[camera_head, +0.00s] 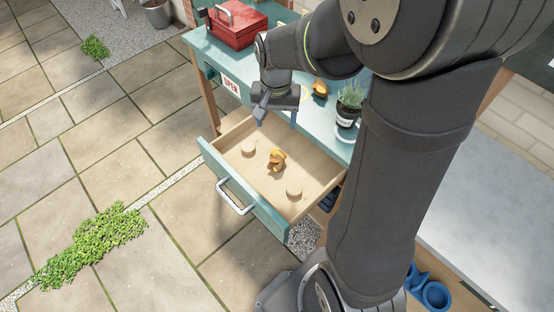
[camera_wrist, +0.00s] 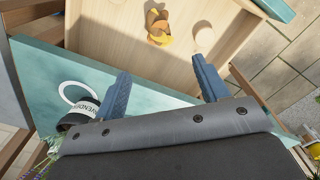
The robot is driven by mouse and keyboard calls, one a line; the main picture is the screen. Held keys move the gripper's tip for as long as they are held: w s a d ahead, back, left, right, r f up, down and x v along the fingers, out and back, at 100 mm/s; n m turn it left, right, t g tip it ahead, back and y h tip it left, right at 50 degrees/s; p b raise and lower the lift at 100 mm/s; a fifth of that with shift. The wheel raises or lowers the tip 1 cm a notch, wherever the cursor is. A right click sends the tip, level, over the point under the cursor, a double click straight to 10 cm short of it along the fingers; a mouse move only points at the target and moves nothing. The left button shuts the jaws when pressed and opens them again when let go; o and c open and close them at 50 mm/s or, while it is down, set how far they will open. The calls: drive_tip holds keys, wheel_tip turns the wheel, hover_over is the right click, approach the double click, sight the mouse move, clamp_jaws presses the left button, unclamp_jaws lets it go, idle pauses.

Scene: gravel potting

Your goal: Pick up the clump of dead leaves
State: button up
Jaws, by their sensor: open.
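A yellow-orange curled clump, which looks like the dead leaves (camera_head: 277,160), lies in the open wooden drawer (camera_head: 225,136) between two round wooden knobs. It also shows in the wrist view (camera_wrist: 159,30), near the top middle. My gripper (camera_head: 277,115) is above the bench-side part of the drawer, its blue fingers pointing down. The fingers are apart with nothing between them. In the wrist view my gripper (camera_wrist: 160,68) has the clump beyond its fingertips, not touching it.
The teal bench (camera_head: 235,62) carries a red toolbox (camera_head: 236,22), a small orange item (camera_head: 320,88) and a labelled potted lavender (camera_head: 348,110). The pot (camera_wrist: 84,112) stands close to one finger in the wrist view. Drawer walls surround the clump; paving lies in front.

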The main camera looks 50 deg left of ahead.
approach(277, 157)
wheel_tip(277, 157, down, 5)
drive_tip(key=shift+s+f, duration=0.1)
drive_tip(key=shift+s, duration=0.05)
drive_tip(key=shift+f, duration=2.65)
drive_tip(key=c, duration=1.1)
